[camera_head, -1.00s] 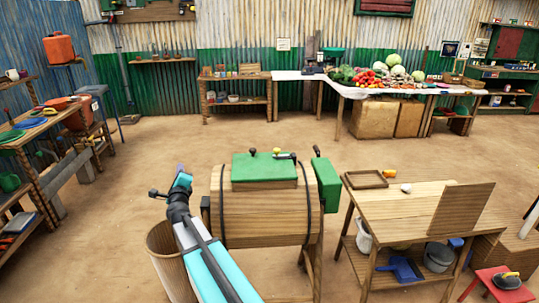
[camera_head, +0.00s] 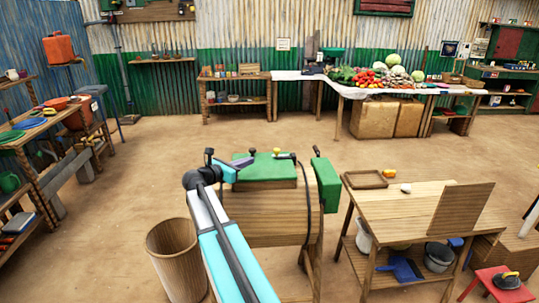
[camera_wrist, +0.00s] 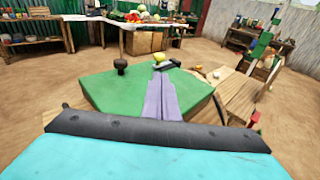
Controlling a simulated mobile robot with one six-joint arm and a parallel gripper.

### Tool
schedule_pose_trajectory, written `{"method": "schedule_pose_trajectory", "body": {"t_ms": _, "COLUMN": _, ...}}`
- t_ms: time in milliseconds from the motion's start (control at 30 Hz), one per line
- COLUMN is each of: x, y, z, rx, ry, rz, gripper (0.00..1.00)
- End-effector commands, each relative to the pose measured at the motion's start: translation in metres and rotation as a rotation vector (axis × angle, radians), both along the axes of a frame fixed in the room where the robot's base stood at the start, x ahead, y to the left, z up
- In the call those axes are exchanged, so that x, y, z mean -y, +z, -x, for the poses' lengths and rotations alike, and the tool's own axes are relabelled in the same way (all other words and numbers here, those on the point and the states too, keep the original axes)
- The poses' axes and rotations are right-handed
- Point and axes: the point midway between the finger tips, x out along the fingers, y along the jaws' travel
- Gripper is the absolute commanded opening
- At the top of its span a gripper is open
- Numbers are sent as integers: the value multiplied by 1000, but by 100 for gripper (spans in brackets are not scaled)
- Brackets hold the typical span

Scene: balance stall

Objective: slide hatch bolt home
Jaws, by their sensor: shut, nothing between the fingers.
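The green hatch (camera_head: 265,174) lies on top of the wooden drum (camera_head: 268,205). It also fills the middle of the wrist view (camera_wrist: 110,92). The bolt (camera_head: 285,156), a dark and pale bar with a yellow knob (camera_wrist: 159,57), sits near the hatch's far edge. A dark round knob (camera_wrist: 121,65) stands left of it in the wrist view. My gripper (camera_head: 250,160) is shut and empty above the hatch. In the wrist view its purple fingers (camera_wrist: 164,84) point at the bolt and appear just short of it. Contact cannot be told, and the fingers cover part of the hatch.
A green box (camera_head: 326,187) with a dark handle is on the drum's right end. A wooden bin (camera_head: 176,255) stands at left. A wooden table (camera_head: 399,207) with a tray (camera_head: 366,180) is close on the right. Open floor lies beyond the drum.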

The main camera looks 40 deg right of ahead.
Motion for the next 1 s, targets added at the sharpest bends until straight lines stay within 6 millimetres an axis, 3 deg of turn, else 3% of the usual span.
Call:
{"method": "schedule_pose_trajectory", "body": {"t_ms": 467, "x": 9, "y": -1, "z": -2, "rx": -4, "ry": 4, "rz": 2, "gripper": 0}}
{"method": "schedule_pose_trajectory", "body": {"t_ms": 1000, "x": 80, "y": -10, "z": -9, "rx": -5, "ry": 3, "rz": 1, "gripper": 0}}
